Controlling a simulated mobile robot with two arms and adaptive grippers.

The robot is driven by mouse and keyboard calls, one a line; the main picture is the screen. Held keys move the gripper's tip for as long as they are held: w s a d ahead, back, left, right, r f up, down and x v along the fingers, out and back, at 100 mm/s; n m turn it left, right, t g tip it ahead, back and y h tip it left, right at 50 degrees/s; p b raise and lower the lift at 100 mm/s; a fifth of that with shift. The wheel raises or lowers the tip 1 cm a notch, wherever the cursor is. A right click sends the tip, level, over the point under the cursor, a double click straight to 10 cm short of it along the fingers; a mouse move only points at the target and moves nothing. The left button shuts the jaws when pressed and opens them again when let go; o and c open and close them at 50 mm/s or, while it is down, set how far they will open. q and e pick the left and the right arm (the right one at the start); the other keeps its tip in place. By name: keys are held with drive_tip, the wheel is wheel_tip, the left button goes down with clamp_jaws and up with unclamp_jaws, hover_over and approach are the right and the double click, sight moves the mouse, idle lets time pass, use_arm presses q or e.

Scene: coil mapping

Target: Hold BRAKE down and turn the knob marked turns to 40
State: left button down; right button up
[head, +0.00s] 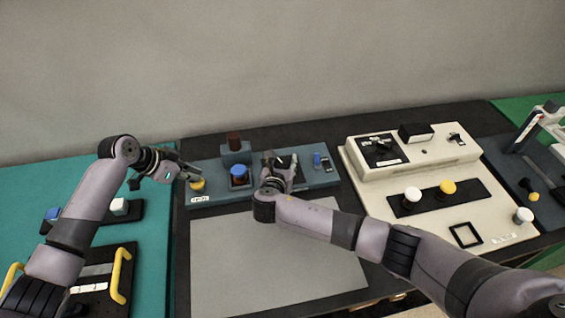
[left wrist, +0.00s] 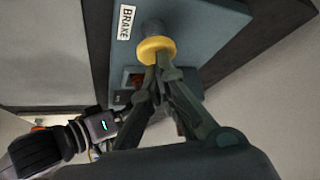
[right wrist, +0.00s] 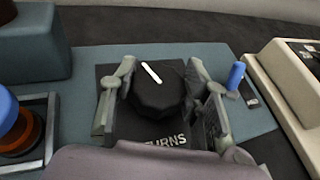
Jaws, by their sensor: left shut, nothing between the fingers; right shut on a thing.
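The yellow BRAKE button (head: 197,185) is at the left end of the blue-grey panel, its label (left wrist: 125,22) readable in the left wrist view. My left gripper (left wrist: 160,62) is shut and empty, its tips at the button's yellow cap (left wrist: 155,44). They appear to touch it; how far it is pressed I cannot tell. My right gripper (right wrist: 160,92) is shut on the black turns knob (right wrist: 157,95), one finger on each side. The knob's white pointer line (right wrist: 151,72) slants toward the upper left. The label (right wrist: 165,140) is partly covered and no scale numbers are readable.
A blue button (head: 238,170) stands left of the knob and a small blue lever (right wrist: 236,76) right of it. A cream control box (head: 400,160) stands to the right. A bare grey plate (head: 270,258) lies in front, under my right arm.

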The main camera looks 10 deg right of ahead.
drive_tip(key=m+g+h, duration=0.2)
drive_tip(key=m, duration=0.1)
drive_tip(key=m+g+h, duration=0.1)
drive_tip(key=m+h, duration=0.1)
drive_tip(key=h, duration=0.1)
drive_tip(key=shift+w+r+m+g+h, duration=0.1)
drive_tip(key=shift+r+m+g+h, duration=0.05)
drive_tip(key=shift+m+g+h, duration=0.2)
drive_tip(key=shift+m+g, duration=0.25)
drive_tip(key=shift+m, duration=0.1)
drive_tip(key=o, duration=1.2)
drive_tip(key=shift+c, duration=0.2)
drive_tip(key=shift+a, duration=0.1)
drive_tip(key=shift+s+a, duration=0.25)
drive_tip(key=shift+s, duration=0.05)
drive_tip(key=v, duration=0.6)
drive_tip(key=shift+s+a+r, duration=0.15)
drive_tip(key=shift+a+r, duration=0.05)
drive_tip(key=shift+a, duration=0.05)
